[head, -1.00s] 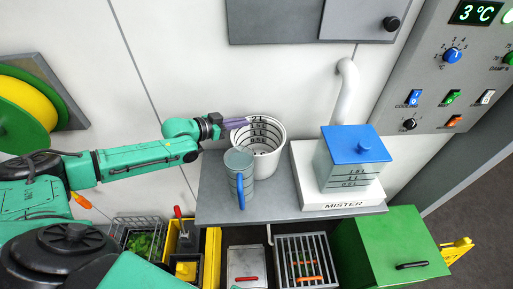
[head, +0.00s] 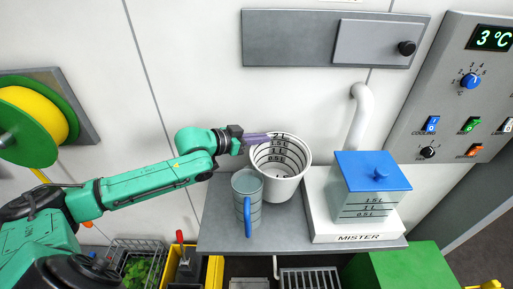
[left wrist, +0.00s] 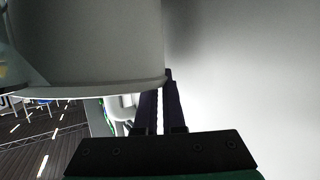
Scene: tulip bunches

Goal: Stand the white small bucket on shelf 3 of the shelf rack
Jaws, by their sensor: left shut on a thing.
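The white small bucket (head: 286,184), with dark litre marks inside, is at the back of the grey shelf top (head: 222,236), between the jug and the mister. It looks upright; I cannot tell whether its bottom touches the surface. My left gripper (head: 258,139) is shut on the bucket's left rim. In the left wrist view the bucket's grey-looking wall (left wrist: 90,40) fills the upper left, beside the dark fingers (left wrist: 160,106). My right gripper is not in view. No shelf rack can be made out.
A grey jug with a blue handle (head: 247,214) stands close in front of the bucket, on its left. The mister (head: 358,237) with a blue-lidded tank (head: 370,190) stands to the right. A wall cabinet (head: 290,38) hangs above. A green box (head: 405,268) is at lower right.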

